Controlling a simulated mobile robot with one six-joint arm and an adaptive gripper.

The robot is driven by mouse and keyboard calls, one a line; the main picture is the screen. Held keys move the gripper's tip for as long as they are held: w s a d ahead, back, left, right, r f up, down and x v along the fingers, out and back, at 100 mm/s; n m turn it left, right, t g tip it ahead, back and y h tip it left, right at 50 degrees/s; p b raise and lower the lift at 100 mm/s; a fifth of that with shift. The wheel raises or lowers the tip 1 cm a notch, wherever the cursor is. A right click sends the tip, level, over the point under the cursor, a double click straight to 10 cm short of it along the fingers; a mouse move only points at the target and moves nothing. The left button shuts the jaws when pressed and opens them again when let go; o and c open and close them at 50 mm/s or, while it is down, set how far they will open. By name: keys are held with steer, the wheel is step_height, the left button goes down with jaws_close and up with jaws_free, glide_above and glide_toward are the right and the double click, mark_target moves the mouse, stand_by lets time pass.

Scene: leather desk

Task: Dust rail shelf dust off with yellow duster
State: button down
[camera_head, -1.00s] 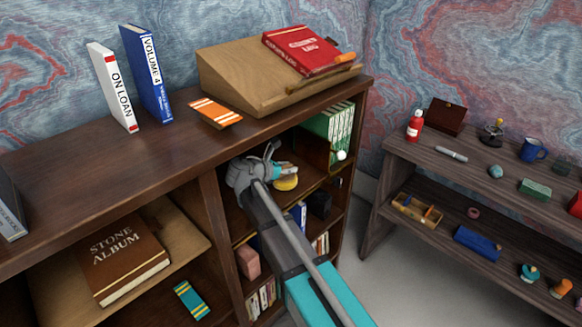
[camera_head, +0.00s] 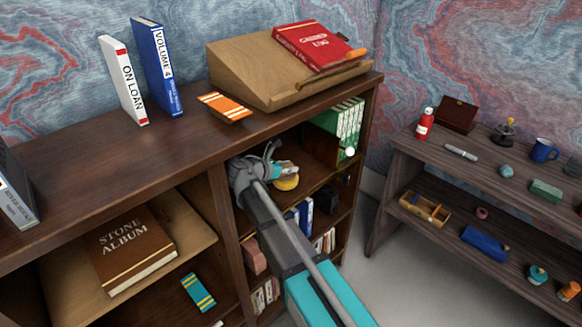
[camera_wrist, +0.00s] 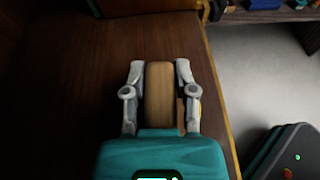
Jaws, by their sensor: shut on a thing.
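My gripper (camera_head: 272,168) reaches into the upper right compartment of the dark bookcase. In the wrist view, its two fingers (camera_wrist: 160,75) are closed on the tan wooden grip of the yellow duster (camera_wrist: 160,100). The duster's yellow part (camera_head: 286,183) shows just below the fingers in the head view, low over the shelf board; I cannot tell whether it touches. The rail shelf (camera_wrist: 75,70) is dark brown wood with a thin brass-coloured rail (camera_wrist: 221,92) along its edge. I cannot make out any dust on it; part of the board is hidden by my gripper.
The bookcase top (camera_head: 120,165) is close above the gripper. A side table (camera_head: 450,182) with small items stands to the right, across a floor gap.

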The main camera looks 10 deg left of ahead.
mark_target(282, 177)
steer(key=shift+s+a+f, duration=0.1)
steer(key=shift+s+a, duration=0.35)
steer(key=shift+s, duration=0.2)
steer(key=shift+s+a+f, duration=0.1)
steer(key=shift+s+a, duration=0.35)
steer(key=shift+s, duration=0.15)
steer(key=shift+s, duration=0.1)
steer(key=shift+w+d+r, duration=0.15)
steer(key=shift+w+d, duration=0.35)
steer(key=shift+w, duration=0.25)
steer(key=shift+w+d+r, duration=0.1)
steer(key=shift+w+d, duration=0.4)
steer(key=shift+w, duration=0.2)
steer(key=shift+w+d+f, duration=0.1)
steer(key=shift+w+d, duration=0.9)
steer(key=shift+w, duration=0.3)
steer(key=shift+w+d, duration=0.1)
